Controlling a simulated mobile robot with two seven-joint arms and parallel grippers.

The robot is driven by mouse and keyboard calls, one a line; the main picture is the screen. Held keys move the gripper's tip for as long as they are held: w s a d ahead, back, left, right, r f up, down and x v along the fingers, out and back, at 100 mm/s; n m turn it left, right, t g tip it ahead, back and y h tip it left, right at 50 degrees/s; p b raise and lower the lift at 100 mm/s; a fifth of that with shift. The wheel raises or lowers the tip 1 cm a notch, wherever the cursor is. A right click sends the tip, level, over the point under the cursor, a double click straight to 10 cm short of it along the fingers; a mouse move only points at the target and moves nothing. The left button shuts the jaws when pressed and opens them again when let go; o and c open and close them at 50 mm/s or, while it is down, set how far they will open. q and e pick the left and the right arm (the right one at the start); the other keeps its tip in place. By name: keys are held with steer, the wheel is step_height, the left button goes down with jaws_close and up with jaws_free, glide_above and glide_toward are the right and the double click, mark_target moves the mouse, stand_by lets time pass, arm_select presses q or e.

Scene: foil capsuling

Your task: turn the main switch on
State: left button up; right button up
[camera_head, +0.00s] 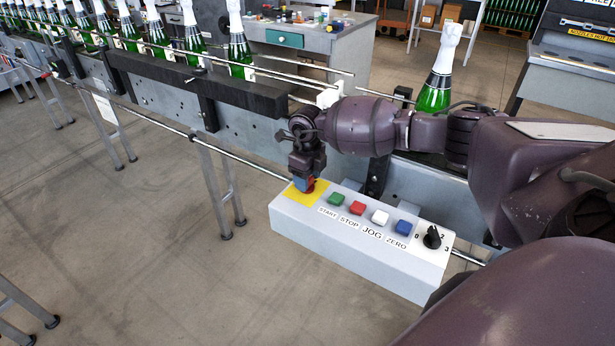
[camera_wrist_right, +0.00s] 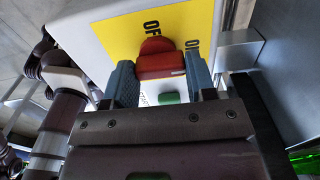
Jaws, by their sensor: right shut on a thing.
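The main switch is a red knob (camera_wrist_right: 160,58) on a yellow plate (camera_head: 300,199) at the left end of the pale control box (camera_head: 340,235). In the wrist view, black lettering starting "OF" shows on the yellow plate, partly cut off; the "ON" marking stands to the right of the knob. My right gripper (camera_head: 305,184) points down onto the plate. Its two blue-grey fingers (camera_wrist_right: 162,75) stand on either side of the red knob and are shut on it. In the head view the gripper hides most of the knob. My left gripper is not in view.
Beside the plate are green (camera_head: 336,199), red (camera_head: 357,208), white (camera_head: 380,217) and blue (camera_head: 404,226) buttons, then a black rotary selector (camera_head: 432,237). Behind runs a conveyor with green bottles (camera_head: 240,50); one bottle (camera_head: 438,75) stands behind my right arm.

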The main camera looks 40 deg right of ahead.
steer(key=o, duration=0.9)
steer(key=shift+o, duration=0.2)
steer(key=shift+r, duration=0.15)
step_height(320, 180, up, 11)
steer(key=shift+f, duration=0.2)
